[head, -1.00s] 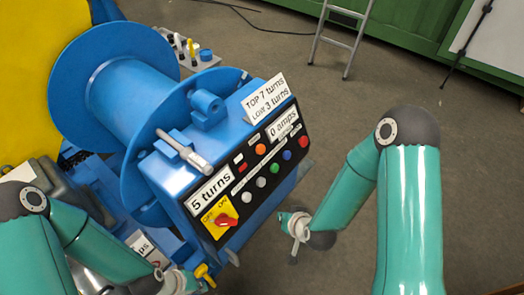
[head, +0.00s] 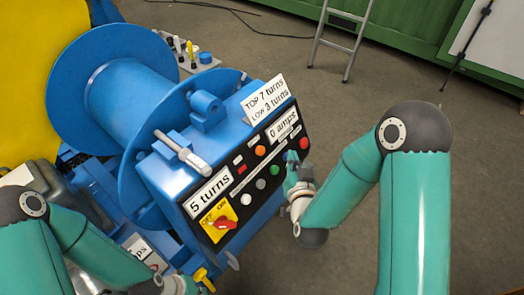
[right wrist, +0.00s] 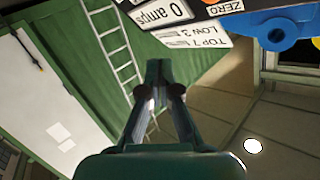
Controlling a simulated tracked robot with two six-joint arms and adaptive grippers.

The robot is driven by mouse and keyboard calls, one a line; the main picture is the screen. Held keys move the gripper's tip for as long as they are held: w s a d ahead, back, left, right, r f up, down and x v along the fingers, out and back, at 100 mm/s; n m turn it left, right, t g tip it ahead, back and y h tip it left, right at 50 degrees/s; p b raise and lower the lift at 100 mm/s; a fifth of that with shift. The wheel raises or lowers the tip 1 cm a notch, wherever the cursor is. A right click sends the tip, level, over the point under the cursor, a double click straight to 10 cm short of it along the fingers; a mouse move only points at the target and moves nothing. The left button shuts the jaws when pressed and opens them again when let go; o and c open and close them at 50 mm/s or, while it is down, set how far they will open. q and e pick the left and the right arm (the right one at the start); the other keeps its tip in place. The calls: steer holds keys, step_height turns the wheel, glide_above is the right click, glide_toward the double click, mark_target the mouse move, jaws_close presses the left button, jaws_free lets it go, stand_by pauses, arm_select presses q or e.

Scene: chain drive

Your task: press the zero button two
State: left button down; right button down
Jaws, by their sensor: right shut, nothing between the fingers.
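The control panel (head: 245,190) on the blue winch carries an orange button (head: 260,151), a red button (head: 303,143), a green button (head: 274,170) and a white button (head: 247,184). The right wrist view shows a ZERO label (right wrist: 224,8) beside the "0 amps" display (right wrist: 165,12); the button itself is not clear there.
The panel's "5 turns" display (head: 208,192) and a red switch on a yellow plate (head: 219,219) are at lower left. A sign (head: 264,101) stands on top. A yellow handle (head: 204,278) is by my left gripper.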

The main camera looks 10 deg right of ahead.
mark_target(260, 151)
steer(key=w+a+f+b, duration=0.1)
steer(key=w+a+f, duration=0.2)
steer(key=w+a, duration=0.1)
steer(key=shift+w+a+f, duration=0.35)
steer(key=shift+w+f, duration=0.05)
steer(key=shift+w, duration=0.5)
steer(key=shift+b, duration=0.3)
stand_by(0.6)
steer(key=shift+w+a+f+b, duration=0.1)
steer(key=shift+w+a+b, duration=0.1)
steer(key=shift+w+b, duration=0.15)
steer(key=shift+w+a+f+b, duration=0.25)
steer(key=shift+w+a+b, duration=0.05)
steer(key=shift+b, duration=0.2)
stand_by(0.8)
steer(key=shift+s+d+r, duration=0.1)
stand_by(0.7)
steer(key=shift+s+d+r, duration=0.35)
steer(key=shift+s+d, duration=0.05)
steer(key=shift+s, duration=0.15)
